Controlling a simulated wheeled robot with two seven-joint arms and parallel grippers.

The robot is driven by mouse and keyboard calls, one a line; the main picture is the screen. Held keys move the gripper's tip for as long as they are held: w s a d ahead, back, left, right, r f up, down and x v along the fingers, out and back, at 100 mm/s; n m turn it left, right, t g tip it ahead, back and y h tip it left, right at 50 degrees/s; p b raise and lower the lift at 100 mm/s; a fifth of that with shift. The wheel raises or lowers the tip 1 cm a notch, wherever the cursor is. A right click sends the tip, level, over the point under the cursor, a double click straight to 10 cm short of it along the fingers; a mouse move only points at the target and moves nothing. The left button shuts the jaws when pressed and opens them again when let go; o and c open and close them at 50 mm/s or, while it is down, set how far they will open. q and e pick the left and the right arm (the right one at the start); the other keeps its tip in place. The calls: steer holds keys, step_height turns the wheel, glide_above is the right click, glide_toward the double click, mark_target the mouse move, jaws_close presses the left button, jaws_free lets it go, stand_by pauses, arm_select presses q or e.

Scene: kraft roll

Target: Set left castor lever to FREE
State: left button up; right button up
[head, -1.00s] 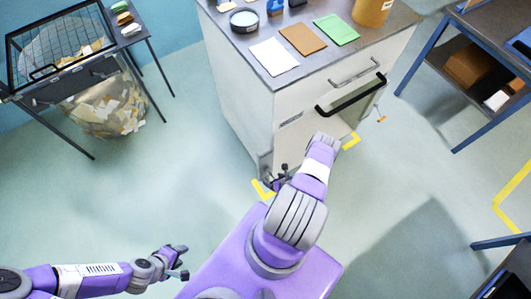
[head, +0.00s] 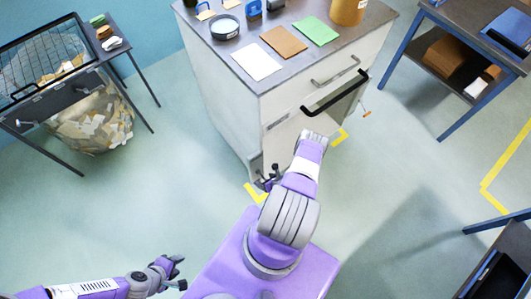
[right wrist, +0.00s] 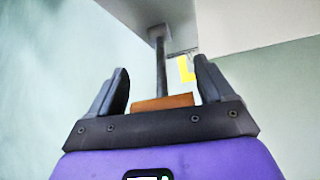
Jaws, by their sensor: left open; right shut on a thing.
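The white cart (head: 225,110) stands ahead of me with a grey top. My right gripper (head: 268,180) is low at its near left corner, largely hidden behind my own arm in the head view. In the right wrist view the left castor lever (right wrist: 161,65) is a dark rod hanging from the cart's underside, with an orange-brown end piece (right wrist: 162,102). My right gripper (right wrist: 163,90) is shut on that end piece, which sits between its fingers. The lever's marking cannot be read. My left gripper (head: 180,272) is open and empty, over the floor at lower left.
On the cart top are white, brown and green sheets (head: 283,42), a round dish (head: 225,27) and a yellow-brown roll (head: 348,10). A black handle (head: 335,95) juts from the front. A wire-basket table (head: 45,65) stands left, blue-framed tables right. Floor between is clear.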

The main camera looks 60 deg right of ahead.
steer(key=shift+w+d+r, duration=0.1)
steer(key=shift+w+d, duration=0.05)
steer(key=shift+d, duration=0.1)
stand_by(0.4)
steer(key=o, duration=1.1)
steer(key=shift+o, duration=1.4)
steer(key=shift+a, duration=0.15)
steer(key=p+v, duration=0.2)
steer(key=v, duration=0.5)
steer(key=shift+s, duration=0.3)
steer(key=shift+r, duration=0.1)
